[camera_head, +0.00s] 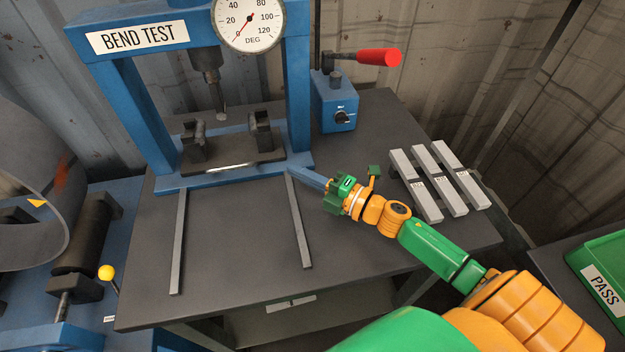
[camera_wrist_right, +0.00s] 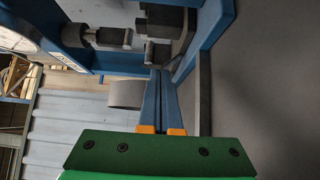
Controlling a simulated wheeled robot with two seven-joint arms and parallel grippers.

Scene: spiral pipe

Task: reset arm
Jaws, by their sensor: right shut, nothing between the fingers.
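My right gripper (camera_head: 294,172) reaches in from the lower right in the head view. Its blue fingers are together with nothing between them. The fingertips are by the right front foot of the blue bend test press (camera_head: 297,100); I cannot tell whether they touch it. In the right wrist view the two closed fingers (camera_wrist_right: 160,74) point toward the press frame. My green and orange right arm stretches over the right part of the dark table (camera_head: 250,240). My left gripper is not in view.
A blue control box (camera_head: 338,110) with a red-handled lever (camera_head: 378,57) stands behind the right gripper. Grey bars (camera_head: 430,180) lie at the table's right. Two rails (camera_head: 179,240) run along the table front. A green PASS bin (camera_head: 600,265) is far right.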

